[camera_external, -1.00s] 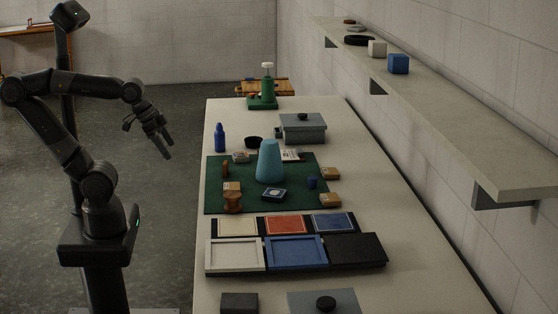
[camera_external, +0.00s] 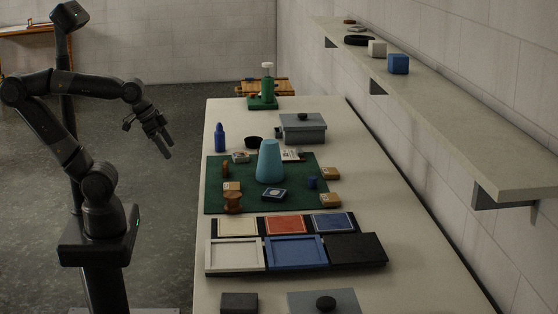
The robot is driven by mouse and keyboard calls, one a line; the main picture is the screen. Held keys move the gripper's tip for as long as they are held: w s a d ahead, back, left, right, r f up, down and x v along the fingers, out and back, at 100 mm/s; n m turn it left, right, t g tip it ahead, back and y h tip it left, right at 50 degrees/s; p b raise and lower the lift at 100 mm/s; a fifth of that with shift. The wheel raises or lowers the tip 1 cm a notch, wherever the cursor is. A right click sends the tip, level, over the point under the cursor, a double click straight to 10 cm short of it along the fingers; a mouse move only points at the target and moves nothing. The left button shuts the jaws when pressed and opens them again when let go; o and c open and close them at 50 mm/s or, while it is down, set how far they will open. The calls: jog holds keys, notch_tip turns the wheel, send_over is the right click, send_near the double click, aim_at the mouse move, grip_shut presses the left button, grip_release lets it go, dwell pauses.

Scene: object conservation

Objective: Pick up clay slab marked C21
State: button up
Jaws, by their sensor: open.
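My gripper (camera_external: 158,145) hangs open and empty over the floor, left of the table and apart from everything on it. Several small slabs or blocks lie on the green mat (camera_external: 215,202). They include a tan one at left (camera_external: 231,187), tan ones at right (camera_external: 330,173) and (camera_external: 331,200), a dark one with a pale top (camera_external: 274,195) and a pale one at the back (camera_external: 241,157). Their markings are too small to read, so I cannot tell which is C21.
A light blue cone (camera_external: 269,162) stands mid-mat and may hide things behind it. A shelf (camera_external: 450,125) runs along the right wall.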

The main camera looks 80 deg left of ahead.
jog(key=g, duration=0.1)
send_near(232, 186)
jog(key=x, duration=0.3)
jog(key=shift+s+f, duration=0.15)
jog(key=shift+f, duration=0.1)
jog(key=shift+x, duration=2.55)
jog(key=shift+a+r, duration=0.1)
jog(key=shift+a, duration=0.05)
jog(key=shift+c, duration=0.4)
jog(key=c, duration=1.1)
